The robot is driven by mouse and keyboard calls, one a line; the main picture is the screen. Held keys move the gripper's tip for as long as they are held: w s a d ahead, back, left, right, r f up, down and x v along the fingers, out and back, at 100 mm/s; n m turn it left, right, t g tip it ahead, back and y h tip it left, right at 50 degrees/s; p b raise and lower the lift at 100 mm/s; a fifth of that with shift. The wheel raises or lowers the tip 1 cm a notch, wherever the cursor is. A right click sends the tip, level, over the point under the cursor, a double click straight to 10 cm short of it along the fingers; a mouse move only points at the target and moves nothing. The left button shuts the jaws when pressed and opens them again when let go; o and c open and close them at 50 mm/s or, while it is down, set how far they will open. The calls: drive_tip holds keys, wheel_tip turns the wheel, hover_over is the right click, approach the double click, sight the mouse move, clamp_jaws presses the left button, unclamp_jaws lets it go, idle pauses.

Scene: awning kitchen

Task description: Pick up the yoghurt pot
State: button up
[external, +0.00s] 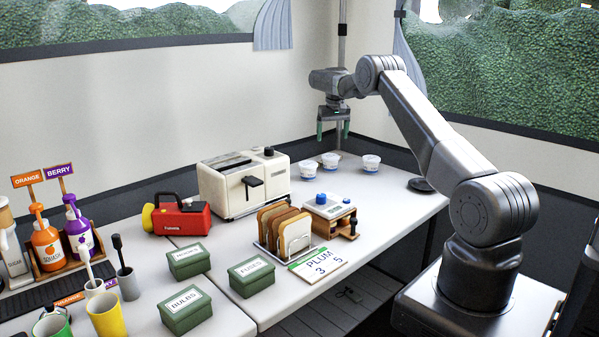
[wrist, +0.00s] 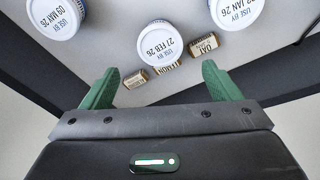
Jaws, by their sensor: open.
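Three white yoghurt pots stand on the far end of the counter: a left one (external: 308,167), a middle one (external: 330,159) and a right one (external: 371,162). In the wrist view their white lids read "09 MAY 26" (wrist: 57,15), "27 FEB 26" (wrist: 160,44) and a partly cut-off "JAN 26" (wrist: 238,11). My gripper (external: 333,133) is open and empty, pointing down above the pots. In the wrist view its green fingers (wrist: 160,77) are spread, with the "27 FEB 26" lid ahead between them. Which lid matches which pot outside is unclear.
Small tan labelled blocks, one reading "OAT" (wrist: 204,45), lie near the pots. A dark round disc (external: 421,185) lies right. Walls close off the corner behind.

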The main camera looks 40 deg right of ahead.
drive_tip(key=s+d+n+t+b, duration=0.1)
drive_tip(key=s+d+b, duration=0.1)
drive_tip(key=s+d, duration=0.35)
drive_tip(key=n+t+b, duration=0.1)
drive_tip(key=t+b, duration=0.1)
drive_tip(key=b, duration=0.1)
approach(373, 158)
drive_tip(key=shift+h, duration=0.3)
drive_tip(key=x, duration=0.4)
drive_tip(key=p+x, duration=0.1)
drive_tip(key=x, duration=0.3)
drive_tip(key=p+x, duration=0.1)
drive_tip(key=x, duration=0.3)
drive_tip(key=shift+w+a+f, duration=0.15)
drive_tip(key=shift+a+f, duration=0.2)
drive_tip(key=c, duration=1)
